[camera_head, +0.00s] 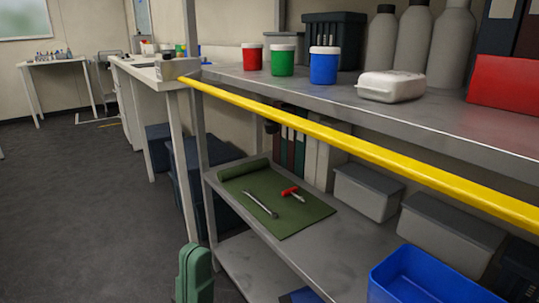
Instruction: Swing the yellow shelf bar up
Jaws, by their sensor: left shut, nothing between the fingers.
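The yellow shelf bar (355,148) runs along the front edge of the grey upper shelf (345,97). It goes from the post at the upper left to the right edge of the picture, at about shelf height. My left gripper (193,252) is the green shape at the bottom, left of the shelf unit. It is shut and empty, apart from the bar and well below it in the picture. My right gripper is not in view.
Red, green and blue jars (323,66), a white case (391,86) and grey bottles stand on the upper shelf. The lower shelf (325,235) bears a green mat (305,212) with tools, and grey boxes. A blue bin (425,280) is at lower right. The floor at left is clear.

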